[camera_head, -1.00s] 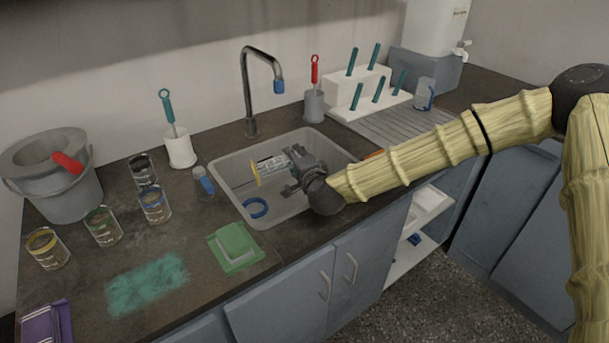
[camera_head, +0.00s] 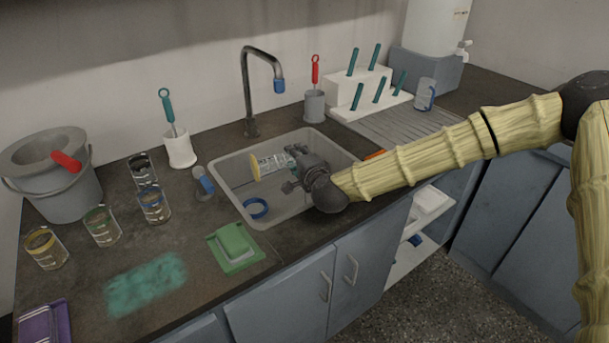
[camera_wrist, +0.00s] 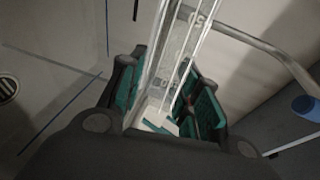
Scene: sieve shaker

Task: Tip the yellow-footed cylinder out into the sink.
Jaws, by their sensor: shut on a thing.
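The yellow-footed cylinder (camera_head: 272,164) is clear with pale markings and lies roughly sideways over the sink. Its yellow foot (camera_head: 255,167) points left in the head view. My gripper (camera_head: 297,165) is shut on the cylinder from the right. In the wrist view the clear cylinder (camera_wrist: 178,60) runs up between the teal-padded fingers (camera_wrist: 165,95). The sink (camera_head: 226,180) is a grey basin below my gripper. I cannot make out any liquid in the cylinder.
Several beakers (camera_head: 104,226) and a bucket (camera_head: 60,185) stand left.

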